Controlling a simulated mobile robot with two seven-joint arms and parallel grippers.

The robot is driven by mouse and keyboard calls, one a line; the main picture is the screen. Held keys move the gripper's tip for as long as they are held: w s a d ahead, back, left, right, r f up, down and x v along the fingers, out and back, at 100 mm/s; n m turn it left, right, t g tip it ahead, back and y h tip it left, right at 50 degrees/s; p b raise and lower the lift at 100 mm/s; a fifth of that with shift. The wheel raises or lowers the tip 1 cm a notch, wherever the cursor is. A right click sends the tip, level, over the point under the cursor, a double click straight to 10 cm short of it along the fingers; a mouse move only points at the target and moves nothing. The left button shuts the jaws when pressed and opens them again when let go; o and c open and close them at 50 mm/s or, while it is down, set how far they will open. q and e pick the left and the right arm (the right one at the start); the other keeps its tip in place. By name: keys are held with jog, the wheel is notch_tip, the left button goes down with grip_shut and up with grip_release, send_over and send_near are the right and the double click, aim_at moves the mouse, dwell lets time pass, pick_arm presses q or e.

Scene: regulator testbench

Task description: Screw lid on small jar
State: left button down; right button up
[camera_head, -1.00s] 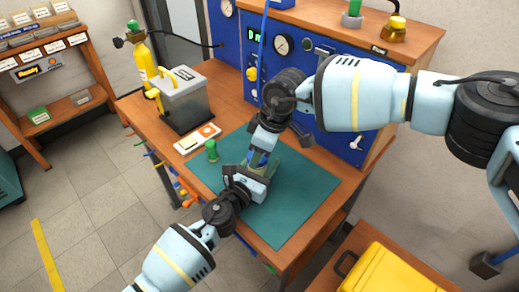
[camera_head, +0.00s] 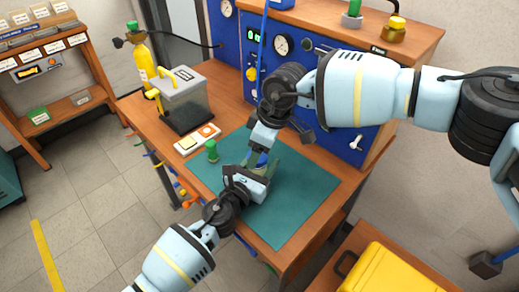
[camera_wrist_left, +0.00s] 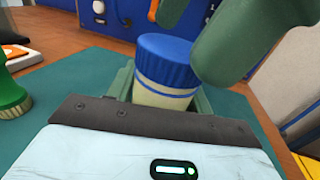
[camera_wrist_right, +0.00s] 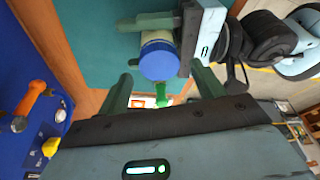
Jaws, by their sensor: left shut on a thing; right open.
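The small jar (camera_wrist_left: 160,96) has a pale body with a blue band and wears a blue ribbed lid (camera_wrist_left: 167,62). In the right wrist view the lid (camera_wrist_right: 159,58) is seen from above. I cannot tell how tightly the lid sits. My left gripper (camera_head: 260,167) is shut on the jar body and holds it upright over the green mat. My right gripper (camera_head: 263,150) is open just above and beside the lid. In the right wrist view its two green fingers (camera_wrist_right: 163,90) are apart with nothing between them gripped. In the head view the grippers mostly hide the jar.
The teal mat (camera_head: 300,205) lies bare around the grippers. A small green-topped object (camera_head: 212,151) stands at its left. A lidded grey container (camera_head: 185,98) and a yellow cylinder (camera_head: 143,55) stand farther left. The blue panel (camera_head: 345,150) rises behind.

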notch_tip(320, 180, up, 3)
jog(key=shift+r, duration=0.2)
jog(key=shift+c, duration=0.5)
